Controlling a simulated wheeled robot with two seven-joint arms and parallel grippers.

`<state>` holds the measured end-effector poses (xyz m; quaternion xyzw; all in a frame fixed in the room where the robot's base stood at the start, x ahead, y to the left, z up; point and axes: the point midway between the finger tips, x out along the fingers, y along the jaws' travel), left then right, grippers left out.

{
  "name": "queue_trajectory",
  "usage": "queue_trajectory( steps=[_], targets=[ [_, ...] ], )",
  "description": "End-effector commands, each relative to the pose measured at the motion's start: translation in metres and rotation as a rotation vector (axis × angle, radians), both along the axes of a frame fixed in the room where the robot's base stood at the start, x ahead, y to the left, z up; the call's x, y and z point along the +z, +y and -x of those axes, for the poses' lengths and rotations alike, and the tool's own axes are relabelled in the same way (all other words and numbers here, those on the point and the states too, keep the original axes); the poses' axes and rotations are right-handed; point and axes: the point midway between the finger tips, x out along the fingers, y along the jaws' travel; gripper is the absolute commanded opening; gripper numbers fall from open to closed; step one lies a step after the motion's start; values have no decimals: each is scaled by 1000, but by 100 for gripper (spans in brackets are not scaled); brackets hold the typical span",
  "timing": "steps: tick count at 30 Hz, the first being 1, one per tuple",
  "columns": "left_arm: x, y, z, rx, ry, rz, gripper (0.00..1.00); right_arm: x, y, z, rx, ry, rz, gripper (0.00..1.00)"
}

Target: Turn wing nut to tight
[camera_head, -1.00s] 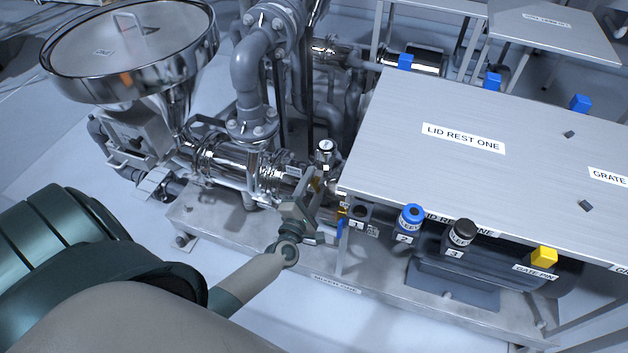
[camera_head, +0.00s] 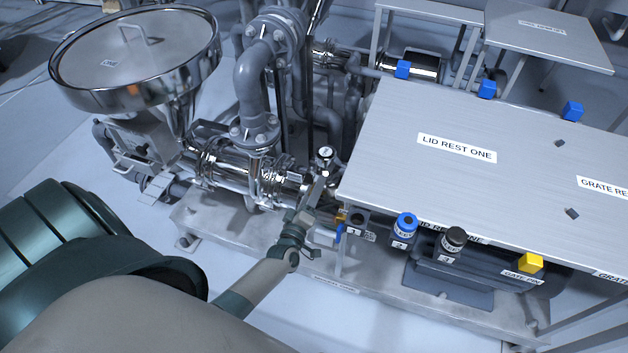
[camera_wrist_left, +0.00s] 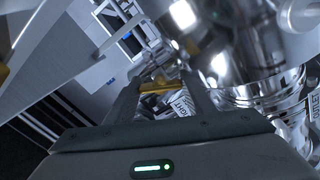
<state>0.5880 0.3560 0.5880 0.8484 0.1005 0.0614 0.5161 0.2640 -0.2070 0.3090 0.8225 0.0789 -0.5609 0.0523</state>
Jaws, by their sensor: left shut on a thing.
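The brass-yellow wing nut (camera_wrist_left: 158,87) shows in the left wrist view between the two fingertips of my left gripper (camera_wrist_left: 160,88). The gripper is shut on it. A white label (camera_wrist_left: 182,105) ending in "IGHT" sits just below the nut, partly hidden by the fingers. In the head view my left gripper (camera_head: 314,192) reaches the end of the shiny horizontal pipe, beside the table's left corner. The nut is hidden there behind the fingers. My right gripper is not in view.
The steel table (camera_head: 440,190) marked "LID REST ONE" stands close right of the gripper. A small gauge (camera_head: 325,153) stands just behind it. The hopper (camera_head: 135,65) is at upper left.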

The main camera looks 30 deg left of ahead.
Motion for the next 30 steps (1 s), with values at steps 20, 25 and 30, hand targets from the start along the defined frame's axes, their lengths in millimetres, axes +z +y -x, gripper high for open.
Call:
queue_trajectory(
  steps=[20,25,30],
  targets=[
    [0,-1,0,-1,153,-619,26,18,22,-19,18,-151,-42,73],
    [-1,-1,1,-1,187,-762,26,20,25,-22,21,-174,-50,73],
    [-1,-1,1,-2,214,-872,26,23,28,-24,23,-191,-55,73]
  ],
)
